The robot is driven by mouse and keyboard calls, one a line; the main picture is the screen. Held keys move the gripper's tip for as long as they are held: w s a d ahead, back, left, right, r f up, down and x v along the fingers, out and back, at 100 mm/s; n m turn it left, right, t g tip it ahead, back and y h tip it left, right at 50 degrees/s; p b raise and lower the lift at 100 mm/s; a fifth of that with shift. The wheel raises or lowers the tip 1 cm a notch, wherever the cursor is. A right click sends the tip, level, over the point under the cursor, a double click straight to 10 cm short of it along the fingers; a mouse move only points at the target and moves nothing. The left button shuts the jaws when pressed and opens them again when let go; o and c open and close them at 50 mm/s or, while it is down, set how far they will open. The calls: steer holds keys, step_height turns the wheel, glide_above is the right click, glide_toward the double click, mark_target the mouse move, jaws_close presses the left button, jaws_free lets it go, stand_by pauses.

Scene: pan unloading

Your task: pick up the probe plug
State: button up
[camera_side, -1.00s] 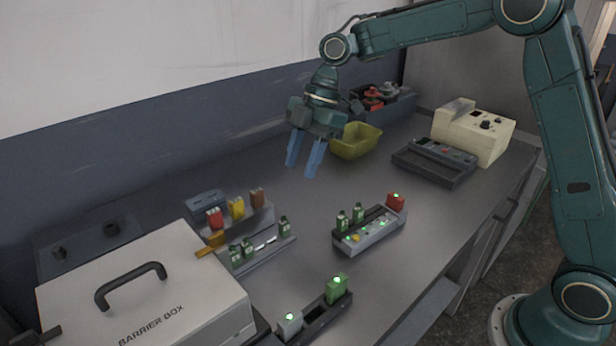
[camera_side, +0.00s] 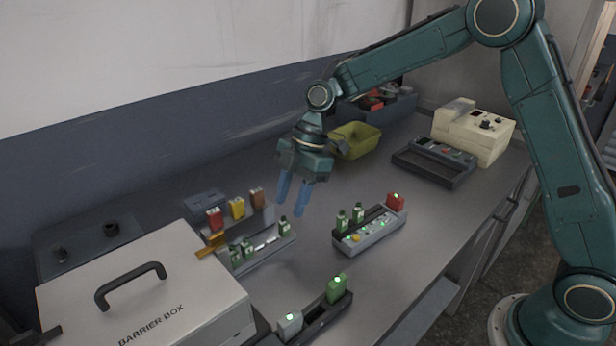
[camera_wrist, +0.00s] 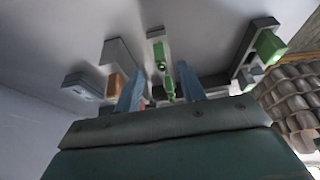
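No part is labelled as the probe plug, so I cannot tell which it is. Small green plugs stand in a grey rack (camera_side: 270,256) right of the barrier box: one at its right end (camera_side: 284,227) and others at its left (camera_side: 236,257). Two more green plugs (camera_side: 343,221) stand in a lit block (camera_side: 372,238). My gripper (camera_side: 290,209) points down, open and empty, above and behind the rack's right end. In the wrist view, its two blue fingers (camera_wrist: 160,72) are apart, with green plugs (camera_wrist: 160,56) showing beyond and between them.
The barrier box (camera_side: 150,285) fills the front left. Red, yellow and orange blocks (camera_side: 237,208) stand in a row behind the rack. A low holder (camera_side: 318,318) with lit blocks is at the front. A yellow bin (camera_side: 358,143) and cream device (camera_side: 478,130) stand behind.

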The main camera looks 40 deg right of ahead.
mark_target(284, 228)
steer(key=shift+x, duration=2.2)
jaws_close()
